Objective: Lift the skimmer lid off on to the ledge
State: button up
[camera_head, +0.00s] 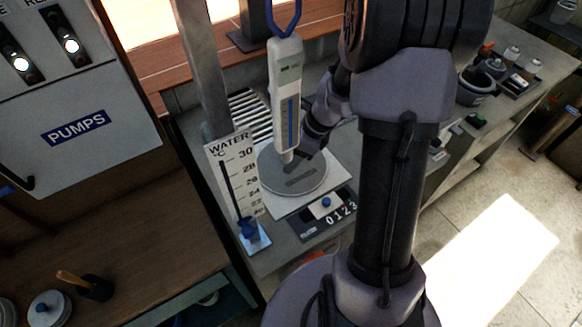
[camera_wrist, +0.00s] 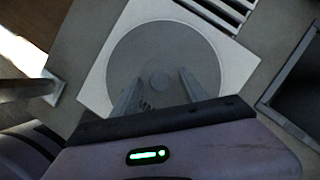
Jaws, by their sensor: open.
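The skimmer lid (camera_head: 275,183) is a round grey disc lying flat in a white square frame (camera_head: 332,172) on the grey counter. In the wrist view the lid (camera_wrist: 130,60) fills the upper middle, with a small round knob (camera_wrist: 159,82) at its centre. My gripper (camera_wrist: 160,86) is open over the lid, its two fingers on either side of the knob. Contact between the fingers and the knob cannot be told. In the head view my gripper (camera_head: 305,153) is partly hidden behind a hanging white thermometer (camera_head: 286,100).
A water temperature board (camera_head: 235,180) stands left of the lid, and a counter box reading 0123 (camera_head: 325,212) in front. A slatted grate (camera_head: 255,115) lies behind. Pots and bottles (camera_head: 490,75) stand at the far right. A pumps panel (camera_head: 75,125) is at left.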

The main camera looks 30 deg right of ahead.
grip_shut()
notch_tip(320, 180, up, 10)
jog(key=p, duration=0.4)
jog(key=shift+p, duration=0.4)
